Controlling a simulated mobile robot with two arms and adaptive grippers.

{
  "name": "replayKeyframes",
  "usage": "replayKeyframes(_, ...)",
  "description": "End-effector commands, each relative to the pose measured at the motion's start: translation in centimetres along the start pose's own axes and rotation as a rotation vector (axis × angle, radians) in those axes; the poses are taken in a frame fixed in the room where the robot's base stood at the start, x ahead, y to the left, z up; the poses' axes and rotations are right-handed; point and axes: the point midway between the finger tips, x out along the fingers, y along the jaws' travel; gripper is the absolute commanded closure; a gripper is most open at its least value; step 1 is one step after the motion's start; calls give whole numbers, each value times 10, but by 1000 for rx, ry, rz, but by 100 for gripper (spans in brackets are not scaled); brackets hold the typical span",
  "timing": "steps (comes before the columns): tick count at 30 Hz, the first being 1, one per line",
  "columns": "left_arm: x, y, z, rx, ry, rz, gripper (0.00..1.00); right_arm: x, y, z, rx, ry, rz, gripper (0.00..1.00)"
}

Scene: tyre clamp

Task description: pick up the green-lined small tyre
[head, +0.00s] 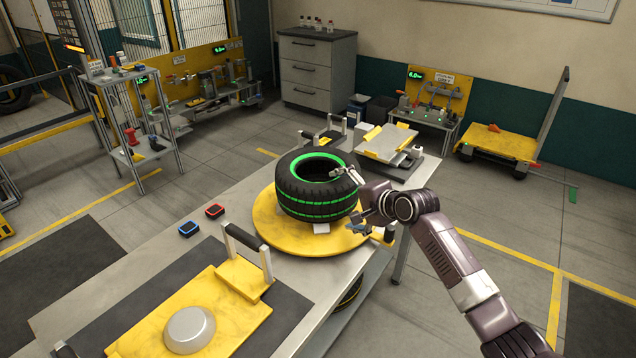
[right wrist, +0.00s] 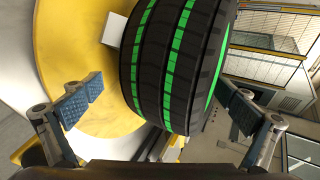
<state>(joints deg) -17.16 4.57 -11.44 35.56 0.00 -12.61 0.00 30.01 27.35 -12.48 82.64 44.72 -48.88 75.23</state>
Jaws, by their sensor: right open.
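The green-lined small tyre (head: 317,187) is black with green rings on its tread and a green rim line. It lies flat on a round yellow plate (head: 268,235) on the workbench, with small white blocks at its base. My right gripper (head: 350,200) is at the tyre's right side, its fingers spread one above the other in the head view. In the right wrist view the tyre (right wrist: 172,62) stands between and beyond the two blue-padded fingers (right wrist: 165,100), which look apart from it. The right gripper is open and empty. My left gripper is not in view.
A yellow board with a handle (head: 246,238) and a grey bowl (head: 190,329) is at the bench's near end. Red (head: 215,211) and blue (head: 189,228) small devices lie left of the plate. A handled fixture (head: 325,137) stands behind the tyre.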

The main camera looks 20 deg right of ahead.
Motion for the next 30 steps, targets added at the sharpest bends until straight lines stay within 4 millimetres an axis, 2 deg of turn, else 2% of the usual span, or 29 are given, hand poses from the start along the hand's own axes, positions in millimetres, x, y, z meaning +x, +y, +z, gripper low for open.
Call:
replayKeyframes(2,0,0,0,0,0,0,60,0,0,0,0,0,0,0)
replayKeyframes(23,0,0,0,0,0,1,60,0,3,0,0,-1,6,77)
replayKeyframes(24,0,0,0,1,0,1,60,-2,-6,0,-1,1,-12,80)
replayKeyframes(30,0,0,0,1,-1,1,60,-2,-5,0,0,1,-9,80)
